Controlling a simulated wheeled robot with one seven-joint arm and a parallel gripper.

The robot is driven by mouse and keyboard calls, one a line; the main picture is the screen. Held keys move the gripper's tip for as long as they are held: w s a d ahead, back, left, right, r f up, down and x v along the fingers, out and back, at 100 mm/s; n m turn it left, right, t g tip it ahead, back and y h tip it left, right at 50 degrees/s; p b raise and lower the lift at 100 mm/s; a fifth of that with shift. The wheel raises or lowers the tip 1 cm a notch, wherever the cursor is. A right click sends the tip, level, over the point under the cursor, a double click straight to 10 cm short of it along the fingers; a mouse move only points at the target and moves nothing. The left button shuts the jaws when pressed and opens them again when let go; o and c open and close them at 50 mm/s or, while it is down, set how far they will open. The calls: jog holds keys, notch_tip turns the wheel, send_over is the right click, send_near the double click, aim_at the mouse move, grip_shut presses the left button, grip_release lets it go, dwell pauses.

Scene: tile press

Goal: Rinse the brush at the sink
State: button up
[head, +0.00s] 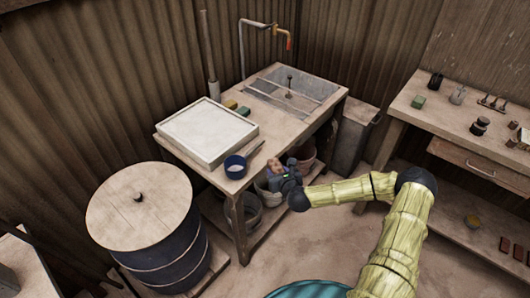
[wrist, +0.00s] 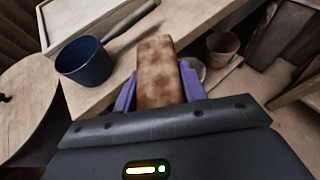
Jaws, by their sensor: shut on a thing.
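My gripper (wrist: 158,95) is shut on a brown, reddish-stained block, which I take to be the brush (wrist: 157,65). Its bristles cannot be made out. In the head view my gripper (head: 283,175) is beside the front right edge of the wooden bench, with the brush (head: 274,164) small and dark in it. The grey sink (head: 262,96) is set into the far end of the bench, apart from my gripper. A bent pipe with an orange tap (head: 289,40) stands behind it.
The bench (head: 209,178) holds a white tray (head: 198,134) and a blue pot (head: 235,166) with a grey handle close by. Buckets (head: 243,213) stand below. A lidded barrel (head: 140,205) is at left, a side table (head: 456,122) at right. The floor between is clear.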

jog(key=s+d+f+m+h+b, duration=0.1)
jog(key=s+d+f+b, duration=0.1)
jog(key=f+b, duration=0.2)
jog(key=s+d+f+m+h+b, duration=0.1)
jog(key=s+d+f+b, duration=0.1)
jog(key=f+b, duration=0.3)
notch_tip(320, 180, down, 3)
jog(key=shift+s+d+r+m+t+h+b, duration=0.15)
jog(key=shift+s+d+m+t+h+b, duration=0.2)
jog(key=shift+s, duration=0.45)
jog(key=shift+a, duration=0.15)
